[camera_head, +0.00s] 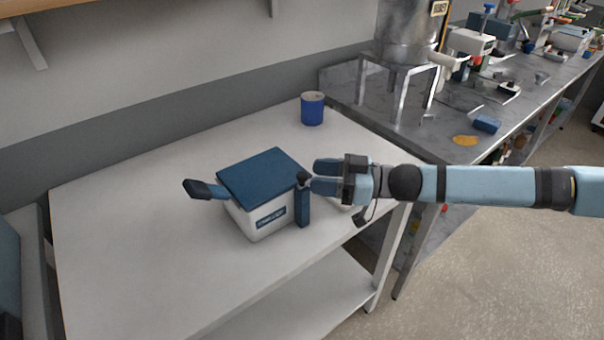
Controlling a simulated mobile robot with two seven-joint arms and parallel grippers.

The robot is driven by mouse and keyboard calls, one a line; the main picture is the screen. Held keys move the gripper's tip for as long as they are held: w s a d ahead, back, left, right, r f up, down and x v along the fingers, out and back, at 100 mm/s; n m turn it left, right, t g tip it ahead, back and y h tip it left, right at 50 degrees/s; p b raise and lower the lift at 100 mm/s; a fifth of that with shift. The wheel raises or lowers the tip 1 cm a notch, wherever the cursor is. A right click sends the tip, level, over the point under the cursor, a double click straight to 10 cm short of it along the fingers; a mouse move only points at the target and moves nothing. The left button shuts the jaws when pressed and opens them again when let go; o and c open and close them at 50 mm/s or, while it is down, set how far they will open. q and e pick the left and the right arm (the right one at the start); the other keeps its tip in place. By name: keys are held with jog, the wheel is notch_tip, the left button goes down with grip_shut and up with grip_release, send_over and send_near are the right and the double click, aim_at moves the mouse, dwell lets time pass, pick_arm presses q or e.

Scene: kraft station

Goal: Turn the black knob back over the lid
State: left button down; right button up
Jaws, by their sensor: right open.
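A white box (250,221) with a dark blue lid (262,175) stands on the white table, its lid shut. A small black knob (303,177) shows at the box's right side, above an upright dark blue bar (302,209). A blue lever with a dark end (200,189) sticks out at the box's left. My right gripper (316,176) reaches in from the right, open, with its fingertips close beside the knob. I cannot tell whether they touch it. My left gripper is not in view.
The white table (130,225) is clear left of and in front of the box. A metal vessel on a stand (408,45) and a cluttered grey bench lie to the right.

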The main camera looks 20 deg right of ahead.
aim_at(303, 174)
jog(key=x, duration=0.3)
jog(key=shift+w+a, duration=0.1)
jog(key=shift+a, duration=0.15)
jog(key=shift+w+a, duration=0.1)
jog(key=shift+a, duration=0.15)
